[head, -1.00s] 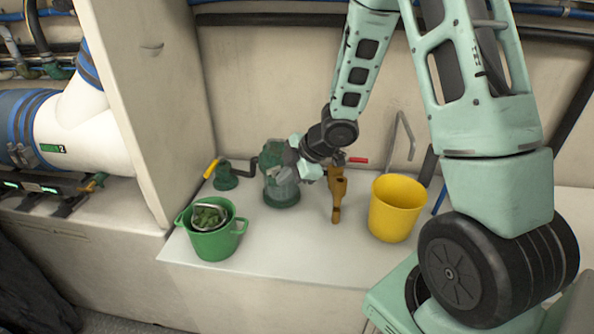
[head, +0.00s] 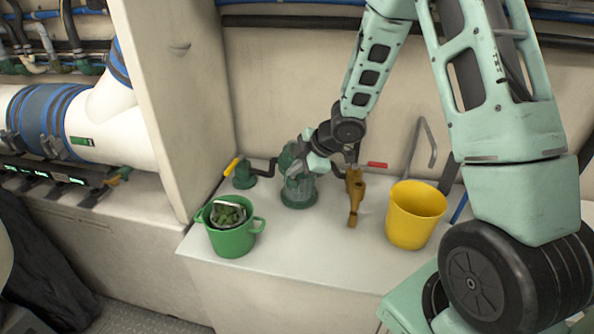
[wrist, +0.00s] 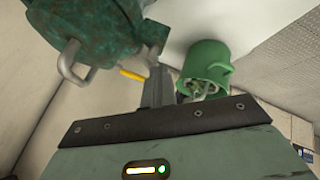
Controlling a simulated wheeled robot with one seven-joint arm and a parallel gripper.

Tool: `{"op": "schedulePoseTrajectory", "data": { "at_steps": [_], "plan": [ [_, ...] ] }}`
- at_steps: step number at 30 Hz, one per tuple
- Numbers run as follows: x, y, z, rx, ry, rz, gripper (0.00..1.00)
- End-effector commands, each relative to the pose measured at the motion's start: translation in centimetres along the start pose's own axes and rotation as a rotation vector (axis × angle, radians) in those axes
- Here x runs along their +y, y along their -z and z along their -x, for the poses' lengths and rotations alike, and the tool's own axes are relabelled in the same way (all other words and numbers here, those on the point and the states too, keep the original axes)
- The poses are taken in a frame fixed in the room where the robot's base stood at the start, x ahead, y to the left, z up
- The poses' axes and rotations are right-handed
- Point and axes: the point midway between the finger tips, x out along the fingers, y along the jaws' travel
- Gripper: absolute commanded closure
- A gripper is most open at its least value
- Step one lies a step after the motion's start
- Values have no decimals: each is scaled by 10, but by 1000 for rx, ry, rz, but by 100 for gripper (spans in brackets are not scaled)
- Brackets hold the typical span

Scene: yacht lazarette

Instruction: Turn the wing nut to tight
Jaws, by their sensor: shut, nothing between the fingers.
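The green strainer (head: 299,193) with a clear bowl stands on the white bench, right of a green fitting with a yellow lever. My gripper (head: 306,160) is at the strainer's upper part and covers much of its top. In the wrist view the dark green strainer body (wrist: 105,25) is at upper left, with a bent metal loop (wrist: 75,65) on it. I cannot tell whether this loop is part of the wing nut. My gripper's fingers (wrist: 157,82) are shut and empty, close beside the strainer; contact is unclear.
A green bucket (head: 232,240) with a basket of green matter stands front left; it also shows in the wrist view (wrist: 207,62). A bronze valve (head: 354,200) with a red handle and a yellow bucket (head: 414,220) stand to the right. The front middle of the bench is clear.

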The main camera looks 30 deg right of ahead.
Motion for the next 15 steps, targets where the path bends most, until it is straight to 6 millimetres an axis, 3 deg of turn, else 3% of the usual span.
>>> {"op": "schedulePoseTrajectory", "data": {
  "at_steps": [15],
  "plan": [
    [4, 3, -9, -69, -78, -134, 100]
  ]
}}
